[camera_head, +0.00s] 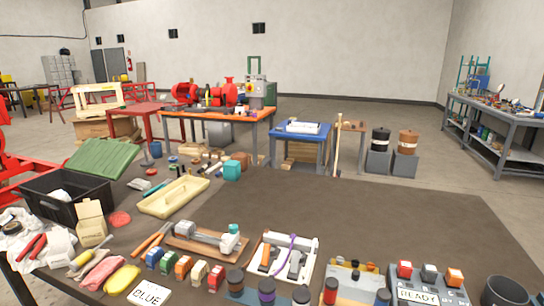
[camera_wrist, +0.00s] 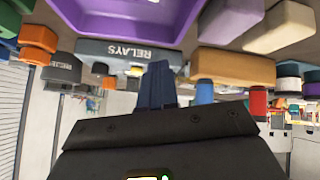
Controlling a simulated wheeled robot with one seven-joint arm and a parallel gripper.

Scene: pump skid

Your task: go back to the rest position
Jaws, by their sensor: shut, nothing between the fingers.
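My gripper (camera_wrist: 158,72) shows in the wrist view, at the middle. Its dark blue fingers are together with no object visible between them. The dark housing of my wrist fills the bottom of that view. The picture there looks upside down. The fingertips overlap a grey strip marked RELAYS (camera_wrist: 115,52) in the picture; I cannot tell whether they touch it. A purple tray (camera_wrist: 205,12) is above them in the picture. My gripper and arm do not show in the head view.
In the wrist view, a brown block (camera_wrist: 235,62) and a red cylinder (camera_wrist: 258,102) are right of the fingers. In the head view, the dark table (camera_head: 350,208) has clear room at centre right. Relays (camera_head: 184,267), a white tray (camera_head: 285,258) and a READY panel (camera_head: 428,285) line its near edge.

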